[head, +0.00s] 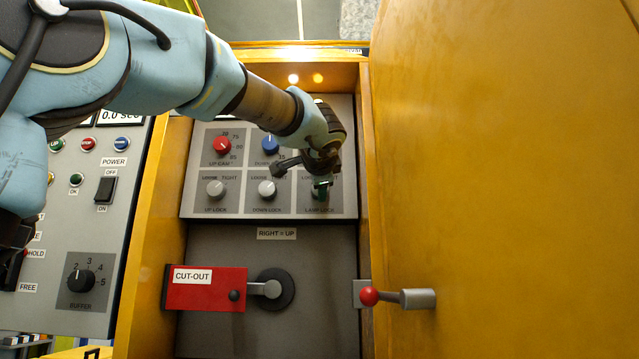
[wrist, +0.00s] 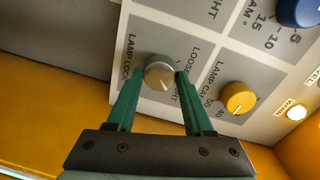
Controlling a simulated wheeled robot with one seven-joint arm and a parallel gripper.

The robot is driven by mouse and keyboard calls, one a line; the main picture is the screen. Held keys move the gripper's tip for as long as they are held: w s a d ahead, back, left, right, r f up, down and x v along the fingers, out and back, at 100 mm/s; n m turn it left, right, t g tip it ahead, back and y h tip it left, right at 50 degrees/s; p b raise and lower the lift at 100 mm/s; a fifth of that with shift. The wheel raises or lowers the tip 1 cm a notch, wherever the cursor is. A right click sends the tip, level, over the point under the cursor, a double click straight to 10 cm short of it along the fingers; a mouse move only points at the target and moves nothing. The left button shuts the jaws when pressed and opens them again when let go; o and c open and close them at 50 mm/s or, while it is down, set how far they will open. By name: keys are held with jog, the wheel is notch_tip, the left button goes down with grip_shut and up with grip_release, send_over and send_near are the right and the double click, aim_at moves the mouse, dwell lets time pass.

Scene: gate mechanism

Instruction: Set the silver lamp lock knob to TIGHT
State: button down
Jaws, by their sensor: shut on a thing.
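The silver lamp lock knob (wrist: 160,73) sits on the grey panel beside the LAMP LOCK label, with LOOSE and TIGHT printed on its other side. My gripper (wrist: 160,78) has its two green fingers on either side of the knob, shut on it. I cannot clearly tell which mark the knob points to. In the head view, my gripper (head: 321,186) reaches down to the lower right of the knob panel. It hides the lamp lock knob there, and the LAMP LOCK label shows just below.
A yellow lamp cam knob (wrist: 238,98) and a blue knob (wrist: 298,10) are near. Silver up lock (head: 215,188) and down lock (head: 266,188) knobs stand to the left. Orange walls (head: 366,130) flank the panel.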

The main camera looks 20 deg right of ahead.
dwell(0.4)
jog(key=shift+c, duration=1.4)
grip_release()
jog(key=p+v, duration=0.1)
jog(key=v, duration=0.9)
jog(key=shift+s+a, duration=0.15)
jog(key=shift+s, duration=0.2)
